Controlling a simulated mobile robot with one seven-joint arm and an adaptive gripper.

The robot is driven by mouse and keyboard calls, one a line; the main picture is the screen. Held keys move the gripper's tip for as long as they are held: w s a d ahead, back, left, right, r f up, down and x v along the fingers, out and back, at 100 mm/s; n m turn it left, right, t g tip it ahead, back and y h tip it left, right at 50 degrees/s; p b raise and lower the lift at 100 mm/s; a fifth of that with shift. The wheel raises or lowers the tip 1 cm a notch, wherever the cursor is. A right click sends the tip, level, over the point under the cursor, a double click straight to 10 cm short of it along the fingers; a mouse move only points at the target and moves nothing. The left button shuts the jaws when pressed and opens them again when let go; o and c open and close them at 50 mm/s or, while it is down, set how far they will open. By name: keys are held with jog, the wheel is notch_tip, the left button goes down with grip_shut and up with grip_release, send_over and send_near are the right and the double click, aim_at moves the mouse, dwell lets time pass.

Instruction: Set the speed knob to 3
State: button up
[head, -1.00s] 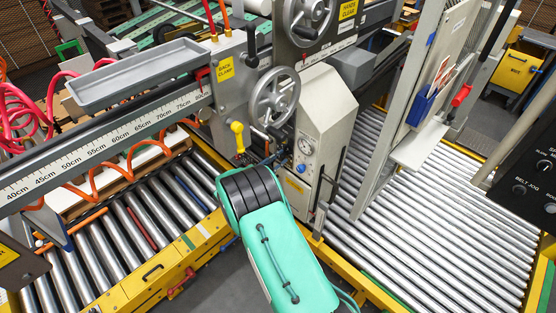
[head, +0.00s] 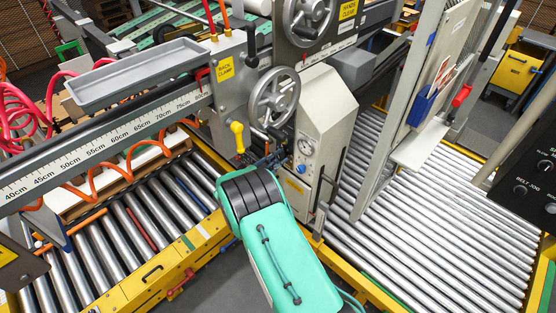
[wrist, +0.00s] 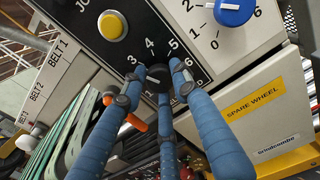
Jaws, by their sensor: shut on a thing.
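In the wrist view a small black knob (wrist: 158,74) sits on a black panel, inside a ring of white numbers in which 3, 4 and 5 can be read. My gripper (wrist: 158,82) has blue fingers on both sides of this knob and one below, and is shut on it. The fingers cover part of the knob and its scale. I cannot tell which number its pointer faces, and no speed label is readable beside it. In the head view my arm hides the gripper and this knob.
A larger blue knob (wrist: 234,10) with its own scale is close at the right of the fingers. A yellow button (wrist: 112,26) is at the upper left. An orange lever (wrist: 136,122) is below. In the head view a handwheel (head: 273,97) stands just beyond my arm.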

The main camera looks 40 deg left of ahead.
jog(key=shift+s+f, duration=0.1)
jog(key=shift+f, duration=0.2)
jog(key=o, duration=1.1)
jog(key=shift+o, duration=0.2)
jog(key=shift+r, duration=0.1)
jog(key=s, duration=1.2)
jog(key=shift+w+r, duration=0.1)
